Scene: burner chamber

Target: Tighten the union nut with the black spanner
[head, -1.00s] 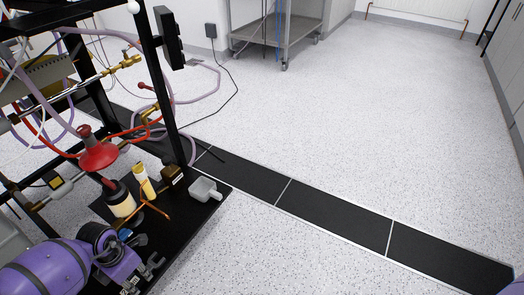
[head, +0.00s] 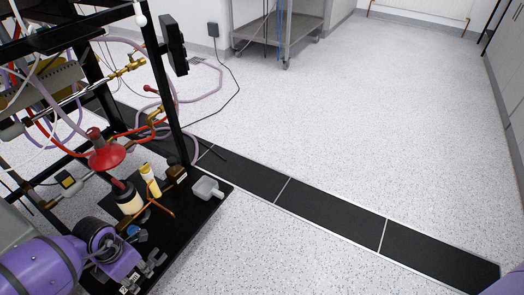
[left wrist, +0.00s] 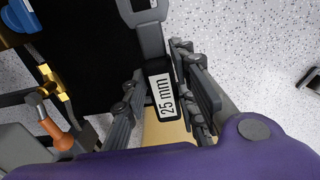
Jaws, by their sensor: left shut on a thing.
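The spanner (left wrist: 149,38) shows in the left wrist view with a grey head and a black handle carrying a white "25 mm" label. My left gripper (left wrist: 160,65) is shut on its handle, with the head reaching out past the fingers. In the head view my left gripper (head: 148,272) is at the lower left, over the near edge of the black base board. Brass fittings show on the rig (head: 128,68) and at the left of the left wrist view (left wrist: 50,82); I cannot tell which is the union nut. My right gripper is out of view.
The black rig frame (head: 168,95) rises at the left. The floor (head: 330,130) to the right is clear.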

